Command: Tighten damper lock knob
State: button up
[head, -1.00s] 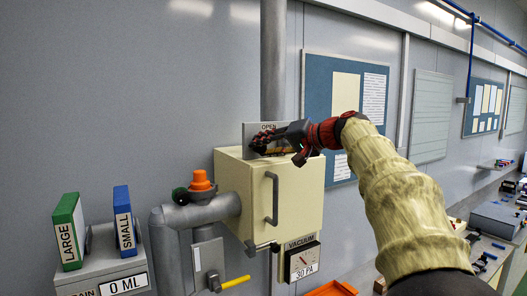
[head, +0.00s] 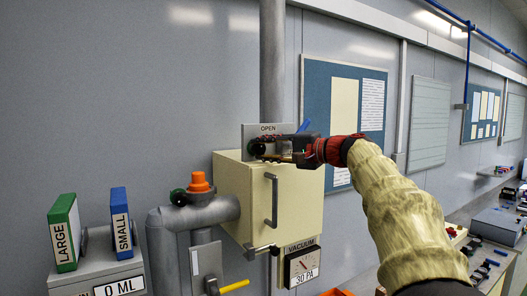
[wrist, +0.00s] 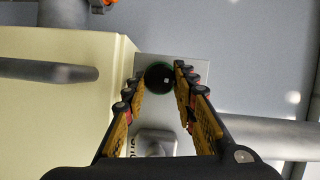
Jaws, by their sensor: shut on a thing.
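The damper lock knob (head: 257,147) is dark with a green rim. It sits on a grey plate marked OPEN (head: 248,130), above the cream box (head: 232,190). In the wrist view the knob (wrist: 160,78) shows as a black disc with a green edge between my fingertips. My gripper (head: 264,150) is shut on the knob, reaching it from the right; it also shows in the wrist view (wrist: 159,74), one finger on each side. A blue piece (head: 304,126) shows just above my gripper in the head view.
The cream box has a grey bar handle (head: 272,199), and a vacuum gauge (head: 302,264) is below it. An orange knob (head: 199,182) tops the pipe at left. A vertical pipe (head: 272,60) rises behind the plate. LARGE (head: 64,234) and SMALL (head: 121,221) blocks stand at lower left.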

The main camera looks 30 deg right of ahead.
dwell(0.3)
jog(key=o, duration=1.1)
jog(key=shift+o, duration=0.3)
jog(key=shift+s+d, duration=0.1)
jog(key=shift+s, duration=0.05)
jog(key=v, duration=0.7)
jog(key=shift+s+d, duration=0.2)
jog(key=shift+s, duration=0.1)
